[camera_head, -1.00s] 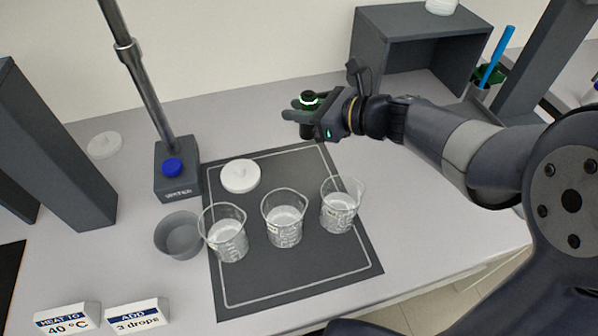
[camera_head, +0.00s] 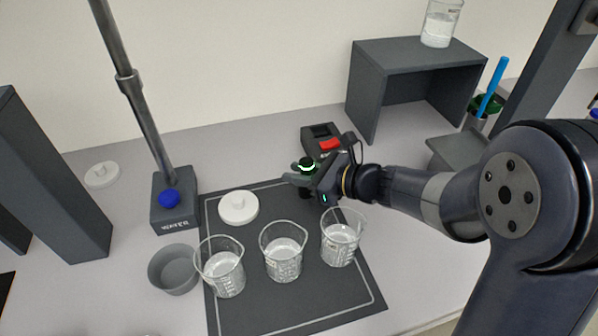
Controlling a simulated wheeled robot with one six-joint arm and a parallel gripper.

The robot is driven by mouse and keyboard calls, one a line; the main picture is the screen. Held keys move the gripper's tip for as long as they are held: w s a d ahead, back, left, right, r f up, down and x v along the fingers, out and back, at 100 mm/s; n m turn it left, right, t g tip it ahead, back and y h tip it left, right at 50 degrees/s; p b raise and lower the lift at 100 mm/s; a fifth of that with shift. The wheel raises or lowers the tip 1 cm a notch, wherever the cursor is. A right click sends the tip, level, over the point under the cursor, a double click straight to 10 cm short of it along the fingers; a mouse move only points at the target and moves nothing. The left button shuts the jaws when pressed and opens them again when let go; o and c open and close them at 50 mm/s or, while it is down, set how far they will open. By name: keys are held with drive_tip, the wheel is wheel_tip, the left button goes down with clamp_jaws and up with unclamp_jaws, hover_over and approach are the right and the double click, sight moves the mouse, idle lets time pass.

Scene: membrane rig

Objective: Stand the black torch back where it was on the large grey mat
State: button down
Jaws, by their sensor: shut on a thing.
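The black torch (camera_head: 305,164), with a glowing green ring near its top, is upright in my gripper (camera_head: 303,179). My gripper is shut on the torch and covers its middle. The torch is over the far right part of the large grey mat (camera_head: 335,290), behind the right-hand beaker. I cannot tell whether its base touches the mat.
Three glass beakers stand on the mat: left (camera_head: 222,272), middle (camera_head: 283,255) and right (camera_head: 340,240), close to my gripper. A white lid (camera_head: 238,207) lies at the mat's far left. A dark box with a red switch (camera_head: 329,144) stands just behind my gripper.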

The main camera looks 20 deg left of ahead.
drive_tip(key=c, duration=1.2)
unclamp_jaws()
drive_tip(key=shift+r+p, duration=0.15)
drive_tip(key=shift+p, duration=0.15)
drive_tip(key=v, duration=1.2)
